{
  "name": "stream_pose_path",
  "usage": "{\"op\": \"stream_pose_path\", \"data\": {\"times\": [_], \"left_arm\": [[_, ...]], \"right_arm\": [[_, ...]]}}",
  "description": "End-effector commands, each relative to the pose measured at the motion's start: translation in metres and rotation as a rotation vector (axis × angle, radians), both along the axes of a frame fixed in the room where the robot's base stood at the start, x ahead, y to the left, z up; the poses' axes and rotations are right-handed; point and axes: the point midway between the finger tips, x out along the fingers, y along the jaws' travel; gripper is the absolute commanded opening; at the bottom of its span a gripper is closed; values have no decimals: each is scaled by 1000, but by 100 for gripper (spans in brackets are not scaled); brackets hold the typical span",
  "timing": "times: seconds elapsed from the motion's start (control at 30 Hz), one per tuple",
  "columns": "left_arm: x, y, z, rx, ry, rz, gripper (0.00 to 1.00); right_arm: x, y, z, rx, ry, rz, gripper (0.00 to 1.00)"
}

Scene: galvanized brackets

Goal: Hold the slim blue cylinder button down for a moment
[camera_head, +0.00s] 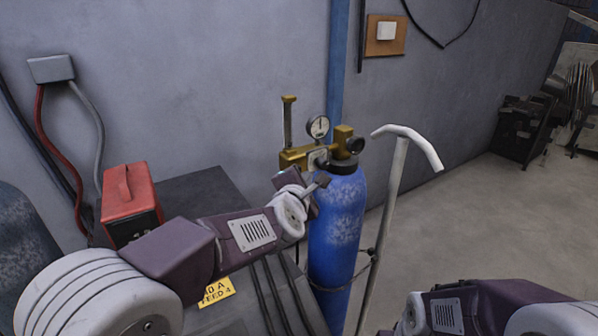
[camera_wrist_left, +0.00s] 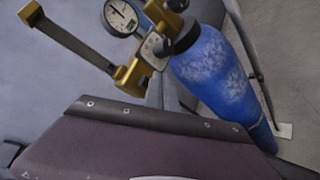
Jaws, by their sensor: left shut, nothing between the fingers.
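The slim blue cylinder (camera_head: 337,225) stands upright beside the wall, with a brass valve block (camera_head: 296,158) and round gauge (camera_head: 318,126) on top. In the left wrist view the blue cylinder (camera_wrist_left: 215,80) appears tilted, with its gauge (camera_wrist_left: 120,17). A small pale plate (camera_head: 318,159) sits on the front of the brass fitting; it also shows in the left wrist view (camera_wrist_left: 152,46). I cannot make out for certain which part is the button. My left gripper (camera_head: 321,182) is shut and empty, in front of the cylinder's top and just below the plate in the picture.
A hooked white pole (camera_head: 396,190) stands right of the cylinder. A red box (camera_head: 130,205) sits on a dark surface (camera_head: 200,190) at the left. My right arm shows at the lower right. Open floor (camera_head: 490,215) lies to the right.

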Motion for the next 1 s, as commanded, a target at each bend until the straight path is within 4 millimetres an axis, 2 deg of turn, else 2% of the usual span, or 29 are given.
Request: {"op": "stream_pose_path", "data": {"times": [1.0], "left_arm": [[9,7,0,0,0,1,0]], "right_arm": [[0,0,-7,0,0,0,50]]}}
